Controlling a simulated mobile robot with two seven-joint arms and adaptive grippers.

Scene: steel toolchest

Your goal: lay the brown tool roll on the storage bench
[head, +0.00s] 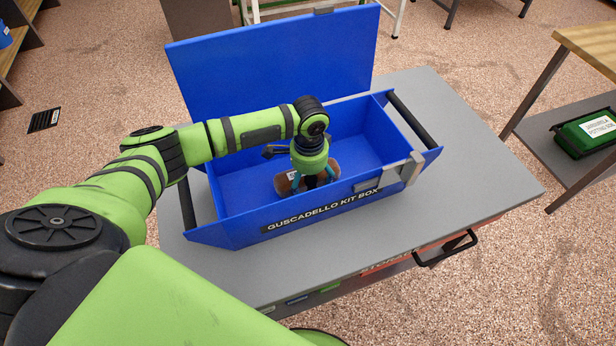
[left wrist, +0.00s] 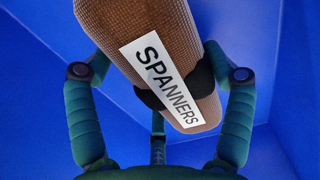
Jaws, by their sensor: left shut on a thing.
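The brown tool roll (head: 283,184) is inside the open blue kit box (head: 240,223), mostly covered by my left gripper (head: 314,180) in the head view. In the left wrist view the roll (left wrist: 178,32) carries a white label reading SPANNERS and a black band. The fingers of my left gripper (left wrist: 160,95) are closed around it, with blue box walls behind. I cannot tell whether the roll touches the box floor. The box stands on a grey-topped bench (head: 470,170) with a partly readable STORAGE label on its front. My right gripper is not in view.
The box lid (head: 270,60) stands raised at the back. The box has black bar handles at both ends and a metal latch (head: 385,178) in front. Bare grey top lies right of the box. A wood-topped table (head: 590,45) with a green case (head: 585,132) stands at right.

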